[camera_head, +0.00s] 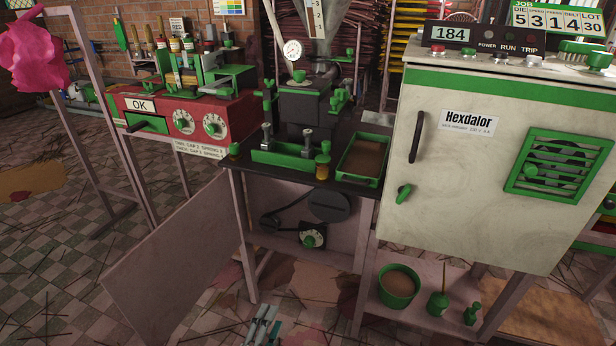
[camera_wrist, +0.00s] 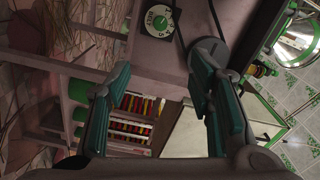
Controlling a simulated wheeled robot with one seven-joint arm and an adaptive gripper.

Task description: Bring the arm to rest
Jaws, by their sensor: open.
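My gripper (camera_head: 262,326) shows at the bottom edge of the head view, low over the floor in front of the black-topped machine stand (camera_head: 245,190). In the wrist view my gripper (camera_wrist: 163,65) has its two teal fingers spread wide apart. Nothing is between them. Beyond the fingertips the wrist view shows a dial (camera_wrist: 159,20) and a grey disc (camera_wrist: 209,54) on the stand's lower panel. The fingers appear apart from the stand. Most of my arm is out of the head view.
A cream cabinet (camera_head: 470,170) labelled Hexdalor stands at right. A green pot (camera_head: 397,286) and smaller green items sit on the shelf below it. A red machine (camera_head: 190,115) stands at left. A pale slanted panel (camera_head: 175,270) leans beside the stand. The checkered floor at lower left is mostly open.

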